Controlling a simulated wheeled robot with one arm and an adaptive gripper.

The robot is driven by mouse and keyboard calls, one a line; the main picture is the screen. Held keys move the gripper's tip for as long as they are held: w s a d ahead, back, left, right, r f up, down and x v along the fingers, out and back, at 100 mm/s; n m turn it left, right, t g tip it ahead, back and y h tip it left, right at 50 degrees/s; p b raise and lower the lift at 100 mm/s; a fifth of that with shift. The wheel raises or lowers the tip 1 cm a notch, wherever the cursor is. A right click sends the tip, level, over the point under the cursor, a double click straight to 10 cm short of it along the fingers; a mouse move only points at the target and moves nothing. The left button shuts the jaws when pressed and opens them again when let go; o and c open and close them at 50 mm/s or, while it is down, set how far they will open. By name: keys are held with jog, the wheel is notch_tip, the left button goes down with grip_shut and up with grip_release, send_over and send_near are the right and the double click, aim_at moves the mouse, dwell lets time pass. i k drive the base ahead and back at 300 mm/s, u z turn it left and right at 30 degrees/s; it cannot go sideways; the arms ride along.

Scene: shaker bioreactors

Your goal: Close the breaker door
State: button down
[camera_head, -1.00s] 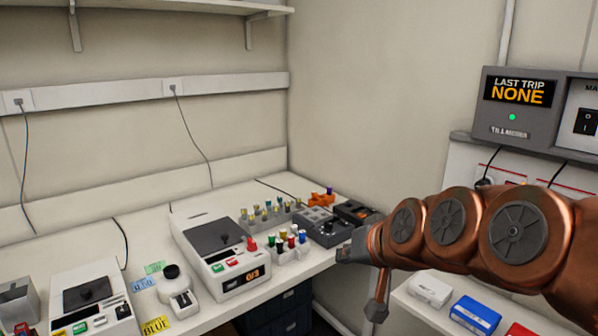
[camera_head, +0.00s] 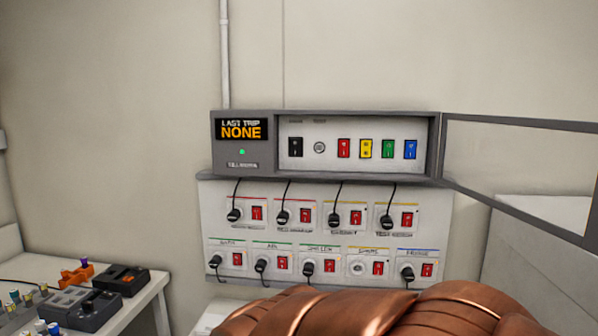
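The breaker box (camera_head: 240,152) is mounted on the wall, with a dark display reading "LAST TRIP NONE" and a small green light. Its breaker door (camera_head: 520,124), a grey frame with a clear pane, stands swung open to the right. The open front shows a black switch, a round button and red, yellow, green and blue switches. My copper-coloured arm crosses the bottom of the view, below the box and apart from the door. My gripper is out of the frame.
Below the box is a white socket panel (camera_head: 212,215) with several plugs, cords and red switches; one socket has no plug. A bench (camera_head: 135,312) with small devices stands at lower left. A grey-white block (camera_head: 545,265) sits at right behind the door.

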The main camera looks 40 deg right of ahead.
aim_at(589, 242)
jog(key=u, duration=0.45)
jog(key=k, duration=1)
jog(key=u, duration=0.85)
jog(key=k, duration=1.85)
jog(key=z, duration=1.1)
jog(key=k, duration=1.1)
jog(key=u, duration=0.9)
jog(key=i, duration=1.15)
jog(key=z, duration=0.4)
